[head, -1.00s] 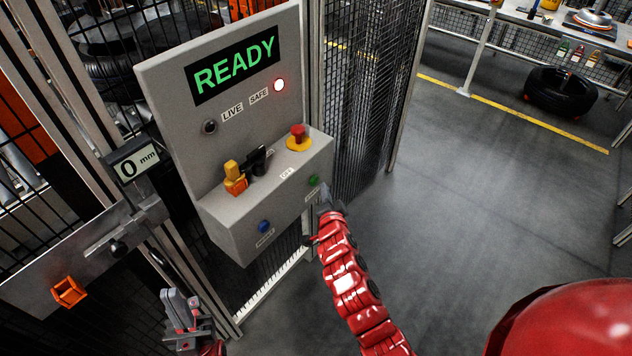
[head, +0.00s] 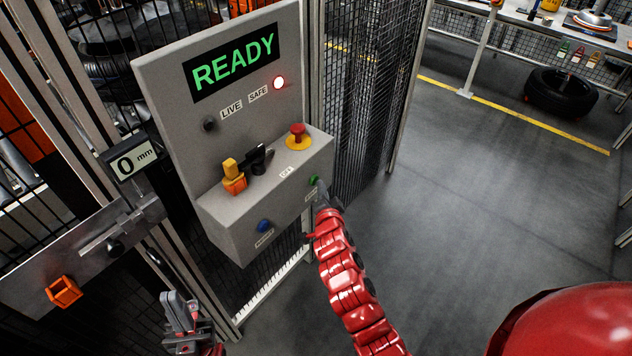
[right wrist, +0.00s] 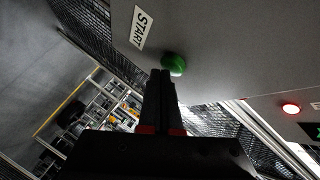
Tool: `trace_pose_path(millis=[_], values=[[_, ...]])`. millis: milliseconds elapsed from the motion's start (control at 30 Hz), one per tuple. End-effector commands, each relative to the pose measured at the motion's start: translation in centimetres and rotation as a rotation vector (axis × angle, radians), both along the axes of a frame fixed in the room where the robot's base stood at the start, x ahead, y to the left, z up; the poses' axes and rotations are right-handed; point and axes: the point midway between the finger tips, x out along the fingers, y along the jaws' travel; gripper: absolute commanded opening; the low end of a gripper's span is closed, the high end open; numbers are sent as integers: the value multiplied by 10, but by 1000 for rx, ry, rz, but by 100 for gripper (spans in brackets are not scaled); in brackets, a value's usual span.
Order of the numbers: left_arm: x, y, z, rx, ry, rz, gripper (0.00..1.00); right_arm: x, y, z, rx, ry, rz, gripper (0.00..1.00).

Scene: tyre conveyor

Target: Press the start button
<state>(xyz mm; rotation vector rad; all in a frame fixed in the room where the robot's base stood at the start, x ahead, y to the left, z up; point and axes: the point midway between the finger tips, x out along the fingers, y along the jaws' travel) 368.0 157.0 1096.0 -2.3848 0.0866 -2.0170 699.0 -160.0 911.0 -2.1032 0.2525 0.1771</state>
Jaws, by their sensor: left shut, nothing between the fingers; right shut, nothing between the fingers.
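The green start button (head: 313,181) is on the front face of the grey control box (head: 222,232), at its right end. In the right wrist view the green button (right wrist: 174,64) is beside a START label (right wrist: 141,27). My right gripper (head: 322,188) is shut and empty, with its tips right at the button. In the right wrist view the shut fingers (right wrist: 161,74) end at the button's edge; I cannot tell whether they touch it. My left gripper (head: 178,300) is shut and empty, low at the left, away from the box.
The panel display (head: 233,64) reads READY and the light by SAFE (head: 279,83) glows red. Mesh fencing (head: 365,90) stands behind; open floor lies right.

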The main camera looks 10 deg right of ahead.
Motion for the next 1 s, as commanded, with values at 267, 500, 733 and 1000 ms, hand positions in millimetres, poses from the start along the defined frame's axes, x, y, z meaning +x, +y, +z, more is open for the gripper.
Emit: trace_pose_path(millis=[267,500,733,1000], values=[[0,0,-4,0,0,0,0,2,2,-1,1,0,0,0],[0,0,-7,0,0,0,0,4,4,-1,2,0,0,0],[0,0,-7,0,0,0,0,5,4,0,1,0,1,0],[0,0,-7,0,0,0,0,3,2,0,2,-1,0,0]])
